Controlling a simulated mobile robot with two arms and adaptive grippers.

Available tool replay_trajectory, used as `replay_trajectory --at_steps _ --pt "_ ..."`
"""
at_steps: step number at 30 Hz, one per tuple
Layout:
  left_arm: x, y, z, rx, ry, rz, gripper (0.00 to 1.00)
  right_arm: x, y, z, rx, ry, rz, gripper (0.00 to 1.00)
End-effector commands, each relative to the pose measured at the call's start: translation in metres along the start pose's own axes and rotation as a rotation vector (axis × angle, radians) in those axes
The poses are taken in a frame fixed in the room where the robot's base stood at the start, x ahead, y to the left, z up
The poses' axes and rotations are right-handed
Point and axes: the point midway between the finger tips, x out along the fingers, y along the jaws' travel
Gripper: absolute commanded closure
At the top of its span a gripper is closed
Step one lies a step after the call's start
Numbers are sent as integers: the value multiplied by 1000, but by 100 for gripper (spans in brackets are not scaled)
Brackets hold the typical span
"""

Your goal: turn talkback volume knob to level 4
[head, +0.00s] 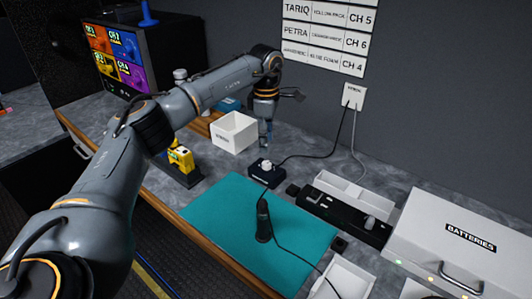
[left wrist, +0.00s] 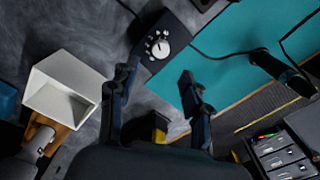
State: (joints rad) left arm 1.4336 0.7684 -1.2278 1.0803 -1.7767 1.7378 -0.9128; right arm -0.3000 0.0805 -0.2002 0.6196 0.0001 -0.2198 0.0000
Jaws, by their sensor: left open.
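The talkback volume knob (head: 266,165) is a white round knob on a small dark box (head: 258,178) at the back edge of the teal mat. In the left wrist view the knob (left wrist: 160,48) shows with white dots around it; I cannot read its level. My left gripper (head: 266,142) points down just above and behind the box. In the left wrist view its two fingers (left wrist: 160,78) are spread, with the knob beyond the gap between their tips and nothing held. The knob looks apart from both fingers. My right gripper is not in view.
A white open bin (head: 234,132) stands left of the box. A yellow device (head: 181,158) sits at the left edge. A batteries case (head: 450,235) and a black charger strip (head: 345,215) are right.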

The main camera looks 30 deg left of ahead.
Motion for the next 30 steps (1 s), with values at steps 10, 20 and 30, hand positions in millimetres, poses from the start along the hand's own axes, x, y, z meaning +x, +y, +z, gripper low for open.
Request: replay_trajectory --at_steps 10,20,30 --pt "-42 0 0 0 0 0 52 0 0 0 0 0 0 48" --pt "-44 0 0 0 0 -1 52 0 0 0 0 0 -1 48" --pt "-58 0 0 0 0 0 52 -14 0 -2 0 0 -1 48"
